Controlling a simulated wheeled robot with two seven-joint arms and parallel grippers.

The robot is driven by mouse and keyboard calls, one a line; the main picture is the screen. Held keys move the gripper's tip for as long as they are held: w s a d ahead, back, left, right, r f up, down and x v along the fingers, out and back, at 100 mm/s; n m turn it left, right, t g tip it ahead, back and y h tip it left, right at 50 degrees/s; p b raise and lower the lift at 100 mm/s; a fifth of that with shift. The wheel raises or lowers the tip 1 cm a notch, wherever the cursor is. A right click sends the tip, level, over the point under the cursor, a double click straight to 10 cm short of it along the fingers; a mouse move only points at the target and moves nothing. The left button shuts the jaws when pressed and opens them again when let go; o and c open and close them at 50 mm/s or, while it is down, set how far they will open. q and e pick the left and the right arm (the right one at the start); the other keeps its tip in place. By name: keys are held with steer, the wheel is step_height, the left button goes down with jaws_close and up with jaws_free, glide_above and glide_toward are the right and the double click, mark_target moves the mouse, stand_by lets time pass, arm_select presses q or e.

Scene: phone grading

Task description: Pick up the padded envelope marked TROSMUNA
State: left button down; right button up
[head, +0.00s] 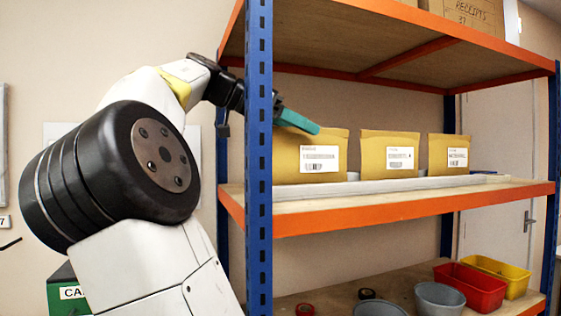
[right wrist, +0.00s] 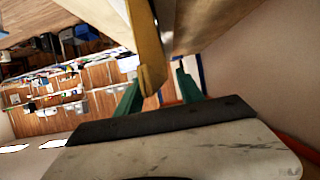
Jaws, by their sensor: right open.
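Three tan padded envelopes stand upright in a row on the middle shelf in the head view: a left one (head: 287,160), a middle one (head: 388,152) and a right one (head: 447,153). Each has a white label, but the print is too small to read, so I cannot tell which is marked TROSMUNA. My right gripper (head: 299,122) has teal fingers and is at the top edge of the left envelope. In the right wrist view, the open gripper (right wrist: 157,84) has a tan envelope edge (right wrist: 149,50) between its fingers. My left gripper is out of view.
A blue upright (head: 259,200) of the rack stands in front of part of my right arm. A white strip (head: 400,185) runs along the middle shelf (head: 400,207). Above is another shelf with a carton (head: 470,16). Red (head: 470,288) and yellow (head: 500,272) bins stand below.

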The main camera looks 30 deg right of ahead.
jaws_close()
stand_by(1.4)
